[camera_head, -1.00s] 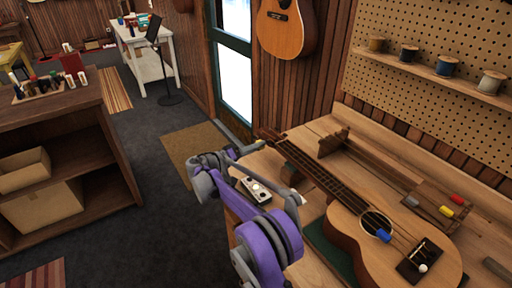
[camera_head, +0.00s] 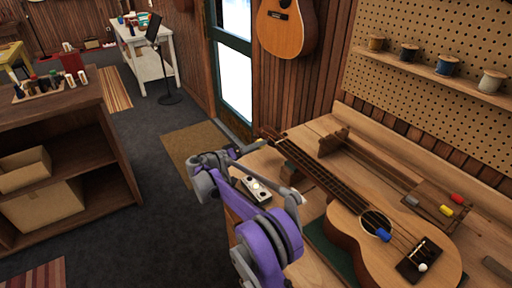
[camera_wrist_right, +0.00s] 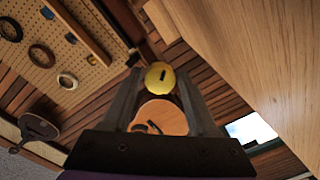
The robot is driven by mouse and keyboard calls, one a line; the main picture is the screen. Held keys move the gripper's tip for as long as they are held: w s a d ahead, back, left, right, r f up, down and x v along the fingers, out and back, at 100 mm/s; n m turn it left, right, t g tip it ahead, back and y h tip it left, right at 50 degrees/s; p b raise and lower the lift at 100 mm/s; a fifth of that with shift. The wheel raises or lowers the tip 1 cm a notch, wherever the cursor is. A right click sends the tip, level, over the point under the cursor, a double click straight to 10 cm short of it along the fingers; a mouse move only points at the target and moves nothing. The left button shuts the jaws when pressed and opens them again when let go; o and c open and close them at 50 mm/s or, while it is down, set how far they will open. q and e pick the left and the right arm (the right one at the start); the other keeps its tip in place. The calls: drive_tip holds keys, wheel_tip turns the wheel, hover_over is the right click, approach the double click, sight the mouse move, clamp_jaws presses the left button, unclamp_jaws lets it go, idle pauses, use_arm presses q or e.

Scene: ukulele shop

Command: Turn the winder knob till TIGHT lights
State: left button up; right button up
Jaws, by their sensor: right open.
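A round yellow knob (camera_wrist_right: 160,75) with a dark mark on its face shows in the right wrist view, between the tips of my right gripper (camera_wrist_right: 159,84). The jaws are open, and I cannot tell whether either finger touches it. In the head view my right gripper (camera_head: 250,147) is by the head end of the ukulele (camera_head: 365,225), which lies on the workbench; the knob is hidden there. A small pale box (camera_head: 256,189) with round details on top sits on the bench below the neck. I cannot make out a lit TIGHT sign. My left gripper is out of view.
The wooden workbench (camera_head: 323,126) carries a long rack (camera_head: 400,185) with coloured handles behind the ukulele. A shelf (camera_head: 430,68) with several spools is on the pegboard. A guitar (camera_head: 285,28) hangs on the wall. Floor is open left of the bench.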

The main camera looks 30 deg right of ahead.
drive_tip(key=a, duration=0.7)
drive_tip(key=s+a, duration=0.1)
drive_tip(key=a, duration=0.2)
drive_tip(key=shift+a+r+b, duration=0.2)
drive_tip(key=shift+a+b, duration=0.2)
